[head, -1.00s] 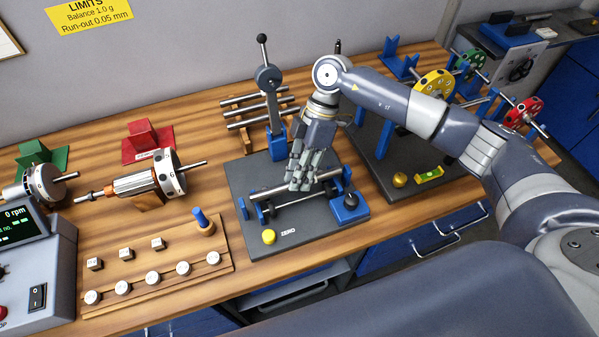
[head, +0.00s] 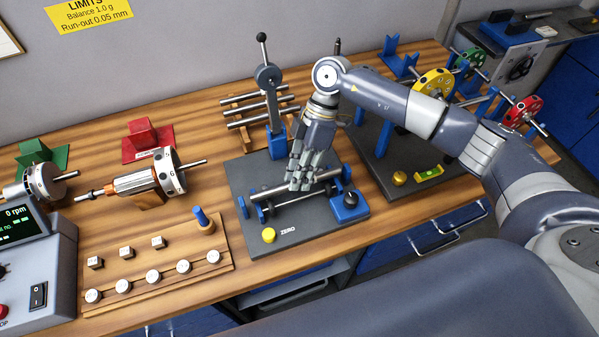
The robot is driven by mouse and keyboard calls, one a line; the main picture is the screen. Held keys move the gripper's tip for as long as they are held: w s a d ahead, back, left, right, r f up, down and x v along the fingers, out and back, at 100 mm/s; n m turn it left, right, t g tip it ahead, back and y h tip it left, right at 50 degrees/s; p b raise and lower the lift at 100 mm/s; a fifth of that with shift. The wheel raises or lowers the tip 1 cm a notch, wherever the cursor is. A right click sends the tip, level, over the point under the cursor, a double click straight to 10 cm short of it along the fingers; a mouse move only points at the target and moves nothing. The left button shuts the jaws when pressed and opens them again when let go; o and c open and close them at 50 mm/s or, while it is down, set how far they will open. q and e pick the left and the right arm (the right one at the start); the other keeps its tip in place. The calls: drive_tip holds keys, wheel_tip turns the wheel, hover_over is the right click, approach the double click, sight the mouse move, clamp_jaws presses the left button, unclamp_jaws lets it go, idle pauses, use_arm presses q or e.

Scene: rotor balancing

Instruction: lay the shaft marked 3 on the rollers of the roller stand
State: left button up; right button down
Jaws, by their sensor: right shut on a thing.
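A steel shaft (head: 272,192) lies level over the roller stand (head: 265,225), between the blue roller supports at its two ends. Its number mark cannot be read here. My right gripper (head: 302,184) is shut on the shaft, right of its middle, and comes down from above. The gripper hides part of the shaft. I cannot tell whether the shaft touches the rollers. My left gripper is not in view.
A dial gauge on a post (head: 271,100) stands just behind the stand. Several other shafts (head: 255,108) lie on a wooden rack behind it. A wooden weight board (head: 160,265) is at the left; a dark plate with coloured discs (head: 400,160) is at the right.

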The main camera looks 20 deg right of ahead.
drive_tip(key=shift+f, duration=0.45)
drive_tip(key=c, duration=1.4)
unclamp_jaws()
drive_tip(key=shift+c, duration=0.4)
wheel_tip(320, 180, up, 9)
drive_tip(key=p, duration=0.8)
drive_tip(key=shift+r+p, duration=0.1)
drive_tip(key=shift+p, duration=0.2)
